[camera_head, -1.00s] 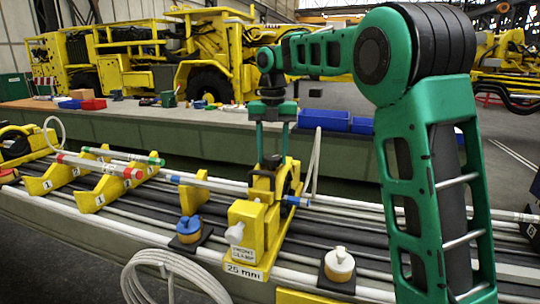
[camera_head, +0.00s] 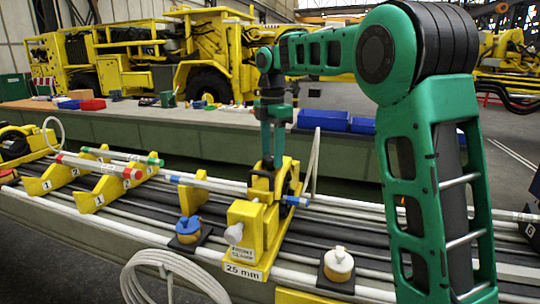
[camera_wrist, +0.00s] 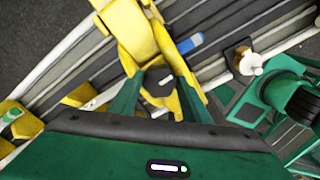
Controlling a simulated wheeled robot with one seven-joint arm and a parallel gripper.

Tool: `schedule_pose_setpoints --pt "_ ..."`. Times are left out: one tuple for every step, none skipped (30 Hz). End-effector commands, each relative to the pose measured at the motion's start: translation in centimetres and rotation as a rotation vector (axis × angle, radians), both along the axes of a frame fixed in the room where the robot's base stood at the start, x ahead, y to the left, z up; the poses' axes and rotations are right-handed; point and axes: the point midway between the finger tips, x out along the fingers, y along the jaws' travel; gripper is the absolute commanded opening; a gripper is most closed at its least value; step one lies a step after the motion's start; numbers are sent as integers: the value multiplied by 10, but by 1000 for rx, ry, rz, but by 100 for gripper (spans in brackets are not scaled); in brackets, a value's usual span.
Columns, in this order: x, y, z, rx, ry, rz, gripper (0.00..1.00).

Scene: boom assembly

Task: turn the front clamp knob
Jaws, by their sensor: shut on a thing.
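The front clamp (camera_head: 245,236) is a yellow block with a "FRONT CLAMP" label and a "25 mm" plate. A small dark knob (camera_head: 271,162) sits on top of its rear part. My gripper (camera_head: 272,166) comes straight down from above, its green fingers shut on the knob. In the wrist view the dark knob (camera_wrist: 158,87) shows between the two fingers, with the yellow clamp around it. The fingertips partly hide the knob in the head view. A pale rod with a blue end (camera_head: 296,200) passes through the clamp.
A blue-topped fitting (camera_head: 189,230) stands left of the clamp and a white-topped one (camera_head: 338,264) stands right. Numbered yellow holders (camera_head: 98,192) carry rods at the left. A coiled white hose (camera_head: 165,280) hangs in front. Blue bins (camera_head: 322,120) stand on the rear bench.

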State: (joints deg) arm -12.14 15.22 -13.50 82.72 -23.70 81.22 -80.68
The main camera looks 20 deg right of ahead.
Motion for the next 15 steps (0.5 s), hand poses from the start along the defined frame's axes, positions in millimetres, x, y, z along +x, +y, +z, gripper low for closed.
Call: schedule_pose_setpoints --pt "2 4 2 5 -11 -36 21" --pt "3 4 2 4 -11 -64 21" --pt "3 4 2 4 -12 -102 21" --pt "3 4 2 4 -12 -130 21" --pt "3 4 2 5 -12 -159 21" --pt "3 4 2 5 -12 -197 21" --pt "3 4 2 5 -12 -226 21" --pt "3 4 2 5 -12 -254 21" --pt "3 5 2 5 -12 -291 21" --pt "3 5 2 6 -12 -319 21" --pt "3 5 2 5 -12 -348 21" --pt "3 5 2 5 -12 -387 21" --pt "3 4 2 5 -12 -415 21" --pt "3 4 2 5 -12 -443 21" --pt "3 4 1 5 -11 -482 21"
